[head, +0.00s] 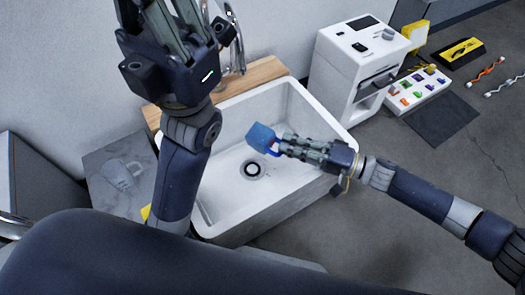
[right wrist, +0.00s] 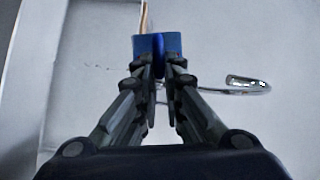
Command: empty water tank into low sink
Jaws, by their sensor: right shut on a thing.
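A small blue tank (head: 262,136) hangs over the white low sink (head: 335,128) in the head view, above and near the drain. My right gripper (head: 286,148) reaches in from the right and is shut on the tank's lower right side. In the right wrist view the blue tank (right wrist: 145,46) is between the fingertips of my right gripper (right wrist: 160,68). Whether water is inside cannot be seen. My left gripper (head: 165,14) is raised over the sink's back left side, with its fingertips cut off by the top edge.
A chrome faucet (head: 237,52) stands behind the sink by a wooden ledge (head: 262,74). A white machine (head: 345,65) stands right of the sink, with a tray of coloured pieces (head: 418,88) beyond it. A grey stand (head: 108,170) is at left.

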